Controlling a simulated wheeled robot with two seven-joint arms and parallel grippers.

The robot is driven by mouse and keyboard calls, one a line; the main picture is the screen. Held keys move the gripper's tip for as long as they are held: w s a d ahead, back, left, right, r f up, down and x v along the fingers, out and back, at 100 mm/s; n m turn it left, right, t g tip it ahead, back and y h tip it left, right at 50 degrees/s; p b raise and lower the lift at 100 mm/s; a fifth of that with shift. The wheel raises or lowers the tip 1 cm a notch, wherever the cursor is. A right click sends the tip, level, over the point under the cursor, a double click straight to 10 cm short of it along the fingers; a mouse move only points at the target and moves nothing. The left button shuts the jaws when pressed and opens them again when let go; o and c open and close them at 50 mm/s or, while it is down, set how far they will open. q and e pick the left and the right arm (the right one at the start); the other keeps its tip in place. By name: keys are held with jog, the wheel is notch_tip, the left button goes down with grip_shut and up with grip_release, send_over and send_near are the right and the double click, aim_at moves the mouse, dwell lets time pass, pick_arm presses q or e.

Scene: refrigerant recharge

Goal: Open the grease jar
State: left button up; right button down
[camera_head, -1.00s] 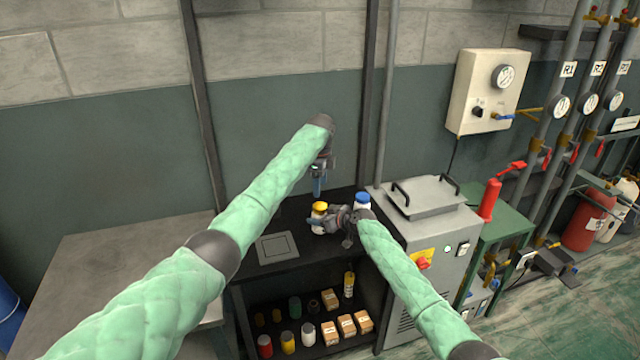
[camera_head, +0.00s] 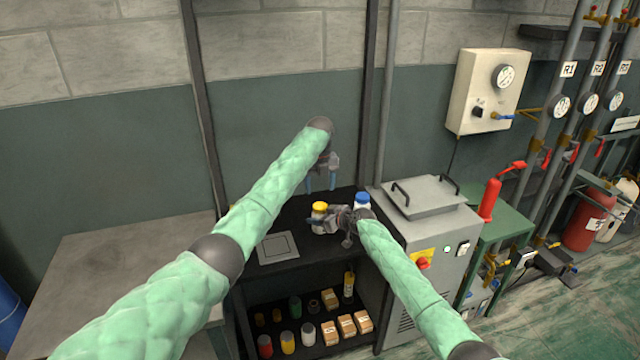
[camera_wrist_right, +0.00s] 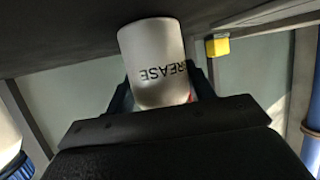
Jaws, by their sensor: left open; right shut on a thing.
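The grease jar (camera_head: 318,226) is white with a yellow lid (camera_head: 319,206) on top and stands upright on the black shelf unit's top. In the right wrist view the jar (camera_wrist_right: 157,62) shows its GREASE lettering between the fingers. My right gripper (camera_head: 326,222) is shut on the jar's body from the right. My left gripper (camera_head: 321,183) is open and empty above the jar, fingers pointing down, apart from the lid.
A square grey plate (camera_head: 278,247) lies left of the grease jar. A grey machine (camera_head: 425,232) stands to the right. Lower shelves hold bottles and small boxes (camera_head: 346,325).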

aim_at(320, 205)
pick_arm(q)
notch_tip(320, 205, down, 7)
jog(key=shift+f, duration=0.15)
dwell(0.4)
jog(key=c, duration=1)
jog(key=n, duration=1.3)
jog(key=shift+n, duration=0.3)
